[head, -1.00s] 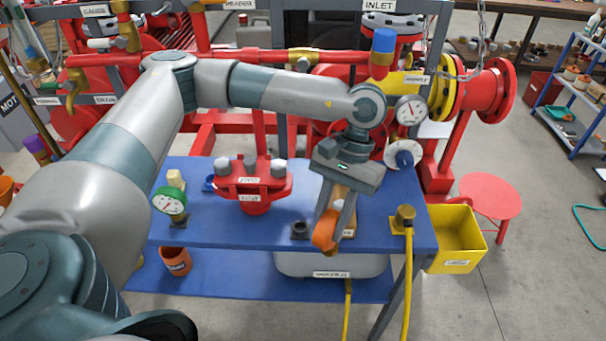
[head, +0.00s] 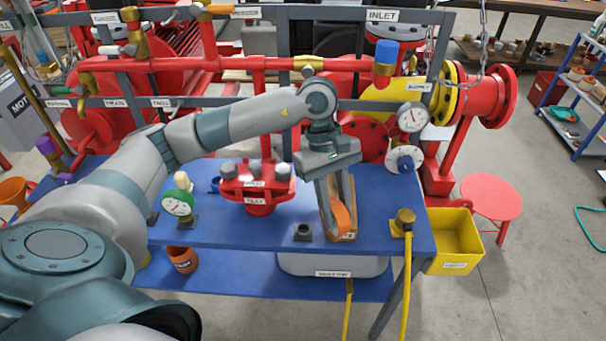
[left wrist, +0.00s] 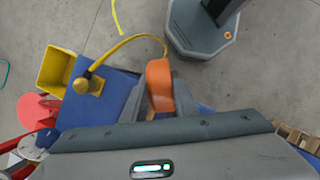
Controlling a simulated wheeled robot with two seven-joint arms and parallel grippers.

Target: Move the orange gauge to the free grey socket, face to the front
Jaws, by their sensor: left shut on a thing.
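The orange gauge (head: 341,219) is held between the fingers of my left gripper (head: 337,222), which is shut on it. It appears edge-on; I cannot see its dial. It also shows orange between the fingers in the left wrist view (left wrist: 159,85). A dark grey socket (head: 303,232) stands empty on the bench, left of the gauge. My right gripper is not in view.
The blue bench (head: 240,230) also carries a green gauge (head: 179,203) at left, a red flanged fitting (head: 257,185) behind the socket, and a brass fitting with yellow hose (head: 404,222) at right. A yellow bin (head: 455,240) stands right of the bench.

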